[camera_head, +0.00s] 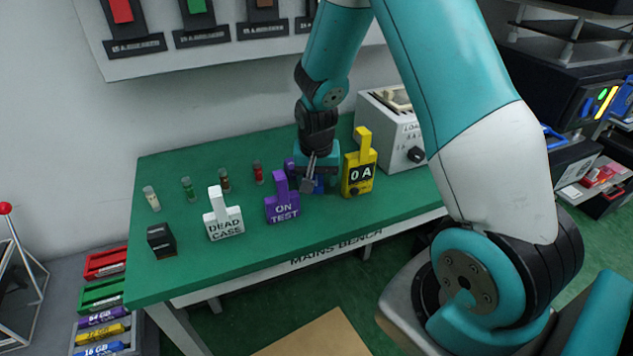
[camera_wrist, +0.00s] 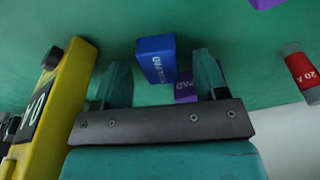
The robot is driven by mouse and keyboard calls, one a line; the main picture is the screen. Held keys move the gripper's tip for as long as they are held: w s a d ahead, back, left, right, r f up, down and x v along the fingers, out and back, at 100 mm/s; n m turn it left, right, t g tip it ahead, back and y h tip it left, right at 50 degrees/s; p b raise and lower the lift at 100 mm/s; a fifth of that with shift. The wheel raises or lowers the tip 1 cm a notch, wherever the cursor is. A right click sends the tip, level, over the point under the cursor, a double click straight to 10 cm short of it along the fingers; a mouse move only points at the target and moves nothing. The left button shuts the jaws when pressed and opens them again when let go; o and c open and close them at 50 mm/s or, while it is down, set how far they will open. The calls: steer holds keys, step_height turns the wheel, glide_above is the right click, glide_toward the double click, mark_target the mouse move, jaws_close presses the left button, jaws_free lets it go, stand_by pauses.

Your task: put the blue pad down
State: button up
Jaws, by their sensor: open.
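The blue pad (camera_wrist: 156,60) is a small blue block with white lettering, seen in the wrist view between and a little beyond my fingertips. It appears to be on the green bench top (camera_head: 200,275); its contact with the surface is not clear. In the head view only a bit of blue (camera_head: 319,187) shows beside my gripper (camera_head: 309,184). My gripper points down over the bench, and its two fingers (camera_wrist: 163,72) are apart, with a gap between each finger and the pad.
A white "DEAD CASE" block (camera_head: 224,218) and several small cylinders stand farther left.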

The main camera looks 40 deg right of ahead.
steer(key=shift+f, duration=0.35)
steer(key=c, duration=1.1)
steer(key=shift+o, duration=0.2)
steer(key=shift+r, duration=0.1)
